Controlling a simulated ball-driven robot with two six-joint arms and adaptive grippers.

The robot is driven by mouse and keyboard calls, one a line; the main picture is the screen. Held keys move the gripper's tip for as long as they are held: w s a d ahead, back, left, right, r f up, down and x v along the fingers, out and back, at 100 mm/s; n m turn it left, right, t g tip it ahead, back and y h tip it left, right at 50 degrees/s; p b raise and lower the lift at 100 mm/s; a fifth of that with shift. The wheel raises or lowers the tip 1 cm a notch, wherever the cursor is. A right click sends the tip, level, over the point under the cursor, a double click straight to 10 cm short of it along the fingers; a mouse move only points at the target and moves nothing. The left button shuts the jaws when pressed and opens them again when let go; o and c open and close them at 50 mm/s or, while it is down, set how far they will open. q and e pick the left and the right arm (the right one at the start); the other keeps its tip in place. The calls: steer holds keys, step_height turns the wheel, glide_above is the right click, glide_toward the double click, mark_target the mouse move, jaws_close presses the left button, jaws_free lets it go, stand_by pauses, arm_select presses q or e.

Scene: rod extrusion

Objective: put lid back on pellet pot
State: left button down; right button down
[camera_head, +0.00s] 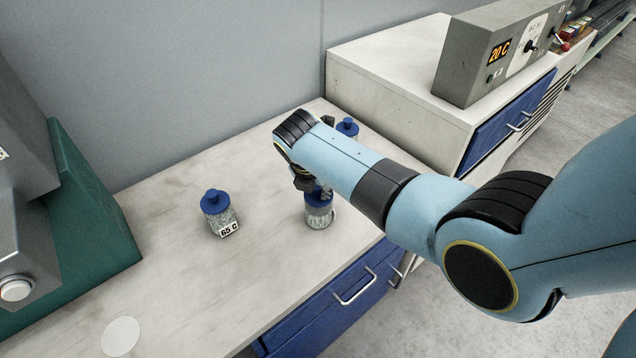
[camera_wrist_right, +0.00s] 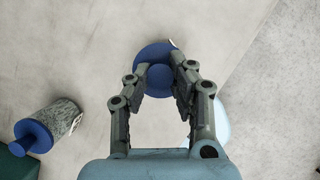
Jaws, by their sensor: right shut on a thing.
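My right gripper (camera_head: 316,188) is above a pellet pot (camera_head: 319,217) near the bench's front edge. The gripper is shut on a blue lid (camera_head: 318,199), which is at the pot's top; whether it is fully seated I cannot tell. In the right wrist view the blue lid (camera_wrist_right: 155,60) shows at the fingertips of the right gripper (camera_wrist_right: 160,82), its knob between them. The lid hides the pot there almost fully. My left gripper is not in view.
A pot labelled 65 C (camera_head: 220,215) with a blue lid stands to the left. Another blue-lidded pot (camera_head: 347,128) stands behind my right arm, partly hidden. A pale disc (camera_head: 120,337) marks the front left bench. A grey controller (camera_head: 480,60) reads 20 C.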

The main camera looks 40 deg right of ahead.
stand_by(0.3)
steer(key=c, duration=0.6)
jaws_free()
steer(key=shift+r+p, duration=0.35)
steer(key=shift+r, duration=3.15)
steer(key=shift+c, duration=0.4)
jaws_close()
